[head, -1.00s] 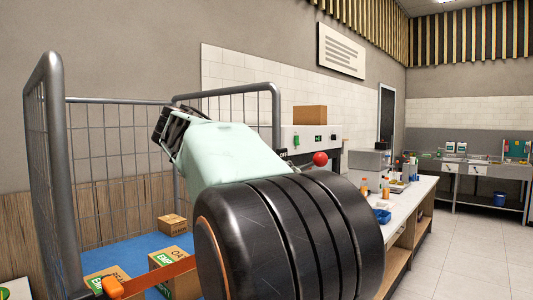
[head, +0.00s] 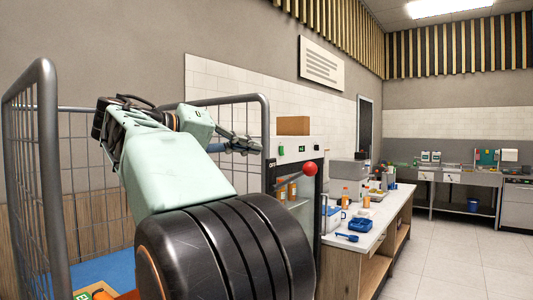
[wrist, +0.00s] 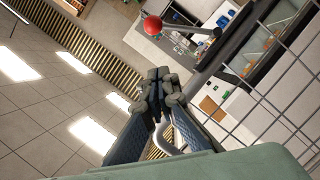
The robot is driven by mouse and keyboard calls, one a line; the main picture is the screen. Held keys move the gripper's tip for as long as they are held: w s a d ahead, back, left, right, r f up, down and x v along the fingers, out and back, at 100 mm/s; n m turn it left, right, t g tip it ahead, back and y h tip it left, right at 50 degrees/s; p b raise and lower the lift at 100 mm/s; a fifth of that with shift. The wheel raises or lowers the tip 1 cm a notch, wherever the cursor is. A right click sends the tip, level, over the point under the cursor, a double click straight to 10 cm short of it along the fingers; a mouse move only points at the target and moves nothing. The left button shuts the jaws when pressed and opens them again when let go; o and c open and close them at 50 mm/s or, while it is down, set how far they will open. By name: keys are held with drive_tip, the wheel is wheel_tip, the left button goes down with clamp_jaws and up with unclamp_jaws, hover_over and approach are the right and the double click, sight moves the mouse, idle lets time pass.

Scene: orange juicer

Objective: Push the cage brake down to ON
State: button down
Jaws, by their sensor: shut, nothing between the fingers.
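The cage brake is a lever with a red ball knob (head: 310,168), at the right upright of the grey tube cage (head: 266,118). An OFF label shows beside the upright. In the wrist view the red knob (wrist: 152,25) sits at the end of a grey bar running right to the cage frame (wrist: 235,45). My gripper (head: 257,148) is shut and empty, pointing right beside the cage's top right corner, left of the knob and slightly higher in the picture. In the wrist view my gripper's fingertips (wrist: 158,78) are together below the knob, apart from it.
A juicing cabinet with bottles (head: 292,190) stands behind the knob. Cage mesh (head: 25,170) rises at left. The tiled floor (head: 440,255) at right is clear.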

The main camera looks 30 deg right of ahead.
hover_over(294, 177)
drive_tip(key=a, duration=0.5)
drive_tip(key=f, duration=0.2)
drive_tip(key=shift+s+d+f, duration=0.45)
drive_tip(key=shift+s+d, duration=0.2)
drive_tip(key=shift+d, duration=0.05)
drive_tip(key=shift+s+d+f, duration=0.45)
drive_tip(key=shift+s+d, duration=0.2)
drive_tip(key=shift+f, duration=0.15)
drive_tip(key=shift+s+f+m+b, duration=0.2)
drive_tip(key=shift+m+b, duration=0.1)
drive_tip(key=shift+b, duration=0.4)
